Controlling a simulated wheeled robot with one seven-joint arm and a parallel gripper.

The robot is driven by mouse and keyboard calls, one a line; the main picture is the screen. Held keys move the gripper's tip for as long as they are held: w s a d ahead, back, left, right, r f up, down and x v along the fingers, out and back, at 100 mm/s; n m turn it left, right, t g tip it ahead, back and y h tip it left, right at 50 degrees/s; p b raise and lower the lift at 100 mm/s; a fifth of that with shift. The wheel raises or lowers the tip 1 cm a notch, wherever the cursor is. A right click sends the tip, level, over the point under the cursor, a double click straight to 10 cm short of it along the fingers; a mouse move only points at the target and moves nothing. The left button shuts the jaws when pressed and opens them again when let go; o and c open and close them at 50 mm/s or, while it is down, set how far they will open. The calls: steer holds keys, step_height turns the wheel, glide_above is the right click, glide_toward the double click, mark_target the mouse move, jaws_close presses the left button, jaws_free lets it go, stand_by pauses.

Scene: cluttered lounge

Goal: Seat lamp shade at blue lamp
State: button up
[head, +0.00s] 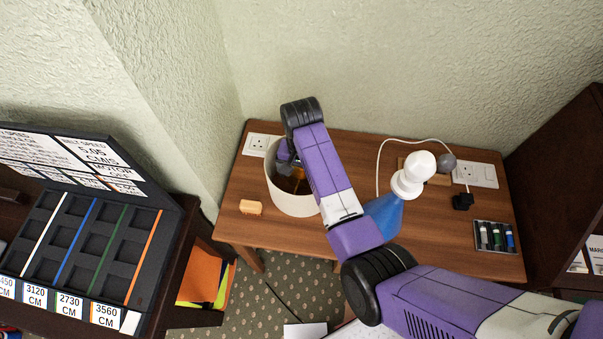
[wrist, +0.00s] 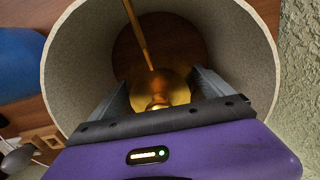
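The lamp shade (head: 291,201) is a cream, open cylinder on the wooden table, left of the blue lamp. The blue lamp (head: 384,216) has a blue body and a white bulb (head: 412,176) on top. It stands bare to the right of my forearm, which partly hides it. My gripper (wrist: 160,88) reaches down into the shade from above. Its two fingers are apart, on either side of the shade's gold central fitting (wrist: 160,83); whether they touch it is unclear. The shade's rim (wrist: 52,55) surrounds the fingers in the wrist view. A gold rod runs from the fitting to the shade wall.
The table (head: 240,225) holds an orange block (head: 250,207), wall sockets (head: 480,175), a black plug (head: 463,201), a white cable and a battery tray (head: 494,237). The textured wall is close behind the shade. A dark display case (head: 90,230) stands left, a dark shelf (head: 555,170) right.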

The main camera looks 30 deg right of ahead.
steer(key=c, duration=0.7)
